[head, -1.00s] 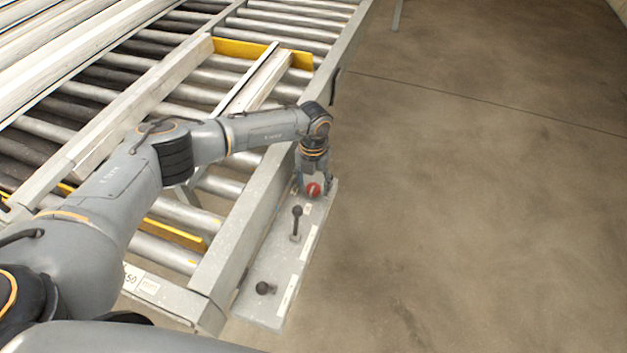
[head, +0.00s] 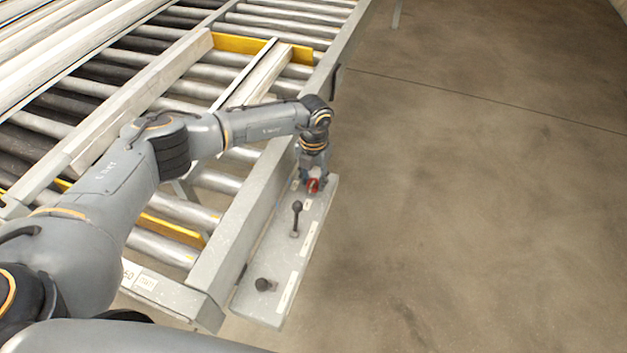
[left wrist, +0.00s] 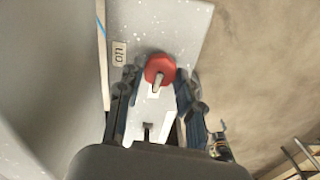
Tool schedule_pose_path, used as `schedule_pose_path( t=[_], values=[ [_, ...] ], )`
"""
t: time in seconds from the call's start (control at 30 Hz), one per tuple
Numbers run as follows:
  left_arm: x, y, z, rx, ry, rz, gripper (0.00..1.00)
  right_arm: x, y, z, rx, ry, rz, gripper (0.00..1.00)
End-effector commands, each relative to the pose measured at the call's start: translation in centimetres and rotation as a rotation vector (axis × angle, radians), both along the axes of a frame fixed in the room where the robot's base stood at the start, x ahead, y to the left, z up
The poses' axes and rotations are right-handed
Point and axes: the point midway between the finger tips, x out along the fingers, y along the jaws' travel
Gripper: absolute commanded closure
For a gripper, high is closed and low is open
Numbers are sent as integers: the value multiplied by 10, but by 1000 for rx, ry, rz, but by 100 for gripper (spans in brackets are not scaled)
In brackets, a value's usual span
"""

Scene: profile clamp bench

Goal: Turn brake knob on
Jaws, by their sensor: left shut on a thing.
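The brake knob (head: 313,186) is red and sits at the far end of the grey control panel (head: 268,262) beside the roller bench. My left gripper (head: 312,184) reaches down over it, shut on it. In the left wrist view the red knob (left wrist: 160,66) shows between the two dark fingers (left wrist: 158,90), with a pale pointer bar across it. A small label reading "on" (left wrist: 119,53) lies to the left of the knob. The fingers partly hide the knob in the head view. My right gripper is not in view.
A black-tipped lever (head: 296,218) and a dark knob (head: 264,285) stand on the nearer part of the panel. The roller bench (head: 205,220) with pale profiles and yellow bars lies to the left. The floor at right is clear.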

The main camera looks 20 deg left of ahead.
Motion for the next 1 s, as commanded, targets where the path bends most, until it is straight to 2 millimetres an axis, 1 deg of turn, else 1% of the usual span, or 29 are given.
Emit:
schedule_pose_path(
  t=[0.03, 0.17, 1.0],
  values=[
    [1, 0, -4, -1, -3, -33, 96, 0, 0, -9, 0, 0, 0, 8],
    [1, 0, -5, -1, -4, -139, 96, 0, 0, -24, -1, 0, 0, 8],
    [2, 0, -4, 0, -7, -936, 96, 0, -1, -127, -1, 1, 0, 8]
  ],
)
